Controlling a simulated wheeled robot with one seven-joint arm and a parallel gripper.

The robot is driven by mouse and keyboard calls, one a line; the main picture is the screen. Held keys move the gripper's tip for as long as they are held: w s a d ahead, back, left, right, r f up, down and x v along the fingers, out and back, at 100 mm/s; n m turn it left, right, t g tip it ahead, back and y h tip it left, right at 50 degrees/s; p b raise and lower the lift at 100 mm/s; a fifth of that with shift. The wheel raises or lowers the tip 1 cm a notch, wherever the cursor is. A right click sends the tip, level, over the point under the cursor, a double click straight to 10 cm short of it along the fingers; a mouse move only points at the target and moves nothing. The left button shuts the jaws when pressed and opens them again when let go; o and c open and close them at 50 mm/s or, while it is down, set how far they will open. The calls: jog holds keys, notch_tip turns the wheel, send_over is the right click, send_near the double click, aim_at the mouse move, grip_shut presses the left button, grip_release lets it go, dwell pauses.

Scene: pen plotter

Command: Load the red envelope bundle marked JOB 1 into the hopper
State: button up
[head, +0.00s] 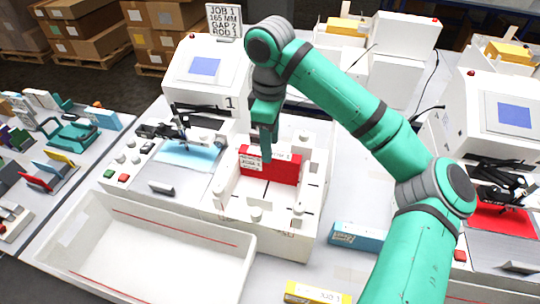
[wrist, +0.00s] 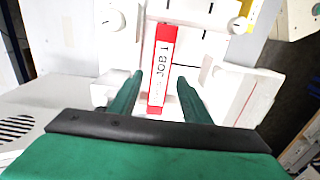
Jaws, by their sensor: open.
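The red envelope bundle (head: 283,169) stands on edge inside the white hopper (head: 310,240) to the right of plotter 1. Its white label reads JOB 1 in the wrist view (wrist: 163,65). My gripper (head: 266,155) is over the bundle. In the wrist view the green fingers (wrist: 155,90) are open, one on each side of the bundle, with gaps between them and it. The lower part of the bundle is hidden by the hopper's front wall or floor area.
A white plotter marked 1 (head: 205,85) stands behind left, with a JOB 1 sign (head: 224,20) above. An empty white bin (head: 150,250) lies in front left. A blue bundle (head: 357,237) and a yellow bundle (head: 317,293) lie right and front. Another plotter (head: 500,115) stands right.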

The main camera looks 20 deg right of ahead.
jog(key=shift+r, duration=1.6)
